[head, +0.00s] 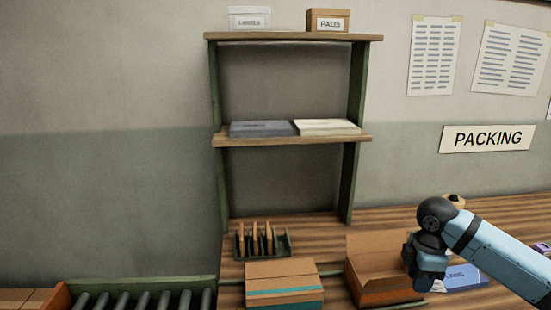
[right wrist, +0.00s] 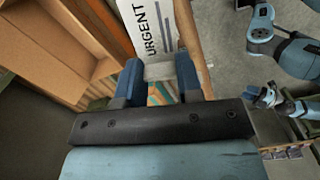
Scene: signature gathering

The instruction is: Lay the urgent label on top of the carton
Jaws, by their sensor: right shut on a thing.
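The urgent label is a white card (right wrist: 150,28) printed URGENT, reaching away from my right gripper (right wrist: 160,75) in the right wrist view. The fingers are shut on its near end. In the head view my right gripper (head: 424,268) is beside the right side of an open brown carton (head: 385,285) with raised flaps; the label is not clear there. A second carton (head: 285,267), closed with a teal band, stands left of it. Light-blue arm parts, probably my left arm, show at the right of the wrist view; the left gripper's jaws (right wrist: 293,106) are too small to read.
A rack of upright brown pieces (head: 262,245) stands behind the closed carton. A roller conveyor (head: 145,300) is at the lower left. A blue packet (head: 465,277) lies right of my gripper. A shelf (head: 293,138) rises behind; the bench (head: 385,222) behind the open carton is mostly clear.

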